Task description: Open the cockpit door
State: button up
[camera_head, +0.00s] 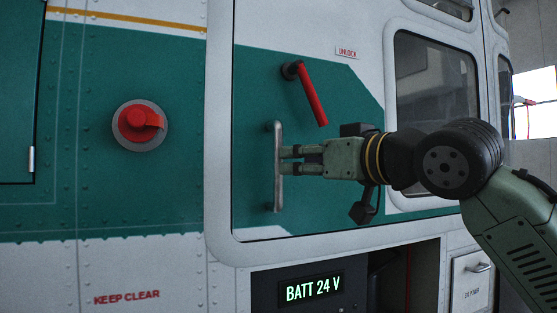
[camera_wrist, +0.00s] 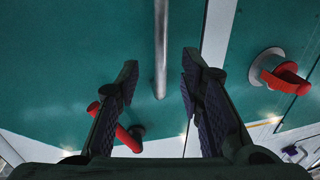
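The cockpit door (camera_head: 255,90) is a green and white panel with a window, and it sits shut in its frame. A vertical grey bar handle (camera_head: 277,190) is on its left part. A red lever (camera_head: 312,95) above and right of the handle slants down to the right, below an "UNLOCK" label (camera_head: 347,51). My gripper (camera_head: 283,160) points left at the middle of the handle. In the wrist view the fingers (camera_wrist: 158,65) are open, with the bar handle (camera_wrist: 160,45) between them and a gap on each side. The red lever (camera_wrist: 126,138) shows near the left finger.
A red knob on a round grey base (camera_head: 138,122) stands out from the body panel left of the door. Below the door is a dark recess with a "BATT 24 V" display (camera_head: 313,289). A small white drawer (camera_head: 471,280) is at lower right.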

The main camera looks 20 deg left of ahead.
aim_at(281, 161)
jog(key=p+x, duration=0.1)
jog(key=x, duration=0.6)
jog(key=shift+w+a+p, duration=0.2)
jog(key=shift+a+p, duration=0.05)
jog(key=shift+p, duration=0.05)
jog(key=shift+c, duration=0.2)
grip_shut()
dwell(0.3)
